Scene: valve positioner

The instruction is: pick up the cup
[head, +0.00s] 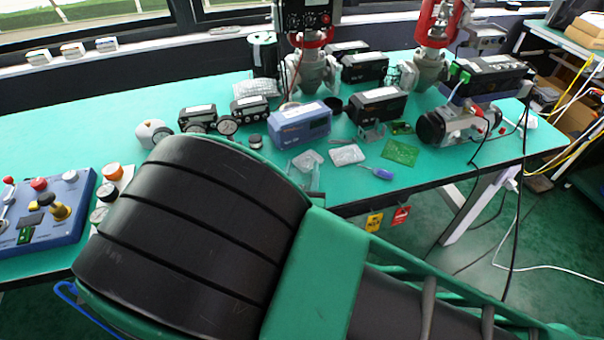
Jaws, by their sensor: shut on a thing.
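I cannot make out a cup for certain on the green table (60,139); it may be hidden behind the large black and green arm part that fills the front of the head view. Small round items stand left of that part: an orange-topped one (112,171) and a dark-topped one (107,192). I cannot tell whether any of them is a cup. My gripper does not show in this view.
A blue control box (70,225) with knobs lies at the left. Blue (302,125) and black (377,104) positioners, valves (433,58), a screwdriver (378,173) and green circuit boards (400,152) crowd the middle and right. The table's back left is clear.

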